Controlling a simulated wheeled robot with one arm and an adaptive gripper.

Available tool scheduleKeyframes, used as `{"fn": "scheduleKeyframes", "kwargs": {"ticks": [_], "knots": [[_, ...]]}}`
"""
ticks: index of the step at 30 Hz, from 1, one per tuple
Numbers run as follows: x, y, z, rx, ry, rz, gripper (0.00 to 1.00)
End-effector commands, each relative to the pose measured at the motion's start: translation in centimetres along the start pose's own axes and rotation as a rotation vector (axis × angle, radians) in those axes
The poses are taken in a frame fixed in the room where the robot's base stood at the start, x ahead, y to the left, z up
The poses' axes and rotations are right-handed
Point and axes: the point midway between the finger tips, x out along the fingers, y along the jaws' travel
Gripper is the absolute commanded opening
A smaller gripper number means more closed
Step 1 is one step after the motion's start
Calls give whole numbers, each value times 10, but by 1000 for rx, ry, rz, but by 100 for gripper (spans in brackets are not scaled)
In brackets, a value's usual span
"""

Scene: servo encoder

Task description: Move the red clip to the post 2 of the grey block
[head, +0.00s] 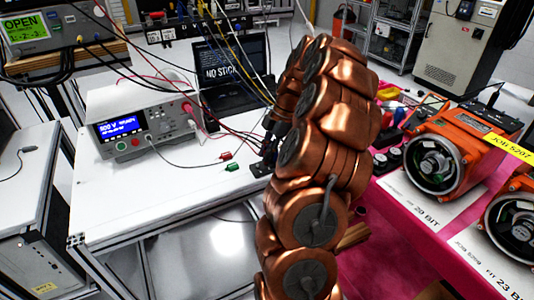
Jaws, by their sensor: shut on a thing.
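My gripper (268,150) is dark and sits at the end of my copper arm, low over the right part of the white bench. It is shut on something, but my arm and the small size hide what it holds. A red clip (226,156) shows on the bench just left of my gripper, apart from it. A green clip (233,167) lies just below the red one. A small dark block (260,169) shows under my gripper, partly hidden. I cannot tell its posts apart or whether it is the grey block.
The white bench (130,203) holds a bench instrument (140,127) with a lit screen and a laptop (230,72). Several cables hang across toward my gripper. Orange motors (460,150) stand on a pink-covered table at right. The front of the bench is clear.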

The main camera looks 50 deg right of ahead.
Motion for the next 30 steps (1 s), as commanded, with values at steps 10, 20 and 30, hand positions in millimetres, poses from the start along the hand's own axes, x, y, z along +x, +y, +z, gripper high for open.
{"fn": "scheduleKeyframes", "kwargs": {"ticks": [10,20,30], "knots": [[0,0,0,0,0,-1,0],[2,0,1,0,0,-1,0],[3,0,1,1,0,-1,23]]}}
